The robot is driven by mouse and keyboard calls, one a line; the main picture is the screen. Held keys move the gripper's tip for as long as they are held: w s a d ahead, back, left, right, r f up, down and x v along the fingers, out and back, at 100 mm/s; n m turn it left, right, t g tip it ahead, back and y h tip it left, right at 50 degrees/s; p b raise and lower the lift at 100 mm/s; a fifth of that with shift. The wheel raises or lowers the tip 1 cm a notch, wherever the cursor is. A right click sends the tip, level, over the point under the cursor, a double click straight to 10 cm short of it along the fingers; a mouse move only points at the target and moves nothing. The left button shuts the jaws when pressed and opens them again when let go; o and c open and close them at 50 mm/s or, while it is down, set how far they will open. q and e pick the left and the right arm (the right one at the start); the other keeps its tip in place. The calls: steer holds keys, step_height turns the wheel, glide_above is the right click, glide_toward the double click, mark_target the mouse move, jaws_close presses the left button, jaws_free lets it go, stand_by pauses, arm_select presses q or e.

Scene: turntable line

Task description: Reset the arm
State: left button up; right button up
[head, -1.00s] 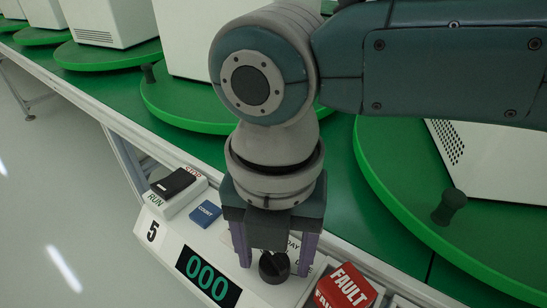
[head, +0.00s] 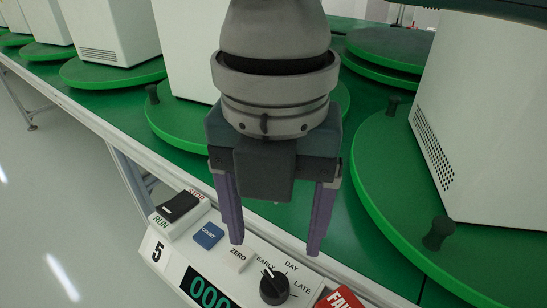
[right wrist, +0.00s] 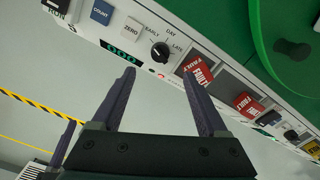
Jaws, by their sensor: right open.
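My right gripper (head: 275,250) is open and empty in the head view, its two purple fingers pointing down above the control panel. The black rotary knob (head: 274,287) sits below and in front of the fingers, apart from them. Its white mark points towards EARLY. In the right wrist view both fingers (right wrist: 165,78) are spread with nothing between them, and the knob (right wrist: 160,52) shows beyond their tips.
The panel carries a RUN/STOP rocker (head: 178,207), a blue COUNT button (head: 208,235), a white ZERO button (head: 236,260) and a red FAULT block (head: 341,299). Green turntables (head: 395,190) with white housings (head: 480,110) stand behind. Open floor (head: 60,210) lies at left.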

steer(key=shift+s+r, duration=0.1)
steer(key=s+a+r+m+y+p, duration=0.4)
steer(key=s+a+r+m+p, duration=0.2)
steer(key=p, duration=0.2)
step_height(320, 180, up, 6)
steer(key=s+d+r+m+t+y+p, duration=0.1)
steer(key=d+m+t+y+p, duration=0.15)
steer(key=m+p, duration=0.55)
steer(key=s+d+r+m+h+p, duration=0.2)
steer(key=d+m+p, duration=0.1)
steer(key=d+m, duration=0.35)
steer(key=s+d+r+m+t+h+p, duration=0.1)
steer(key=s+d+r+m+h+p, duration=0.15)
steer(key=d+m, duration=0.45)
steer(key=s+d+r+m+h+p, duration=0.25)
steer(key=d+m, duration=0.25)
steer(key=d, duration=0.4)
step_height(320, 180, up, 35)
steer(key=p, duration=3.6)
steer(key=shift+w+a+r+y, duration=0.15)
steer(key=shift+w+a+y, duration=0.05)
steer(key=shift+a+y, duration=0.2)
steer(key=shift+n, duration=0.25)
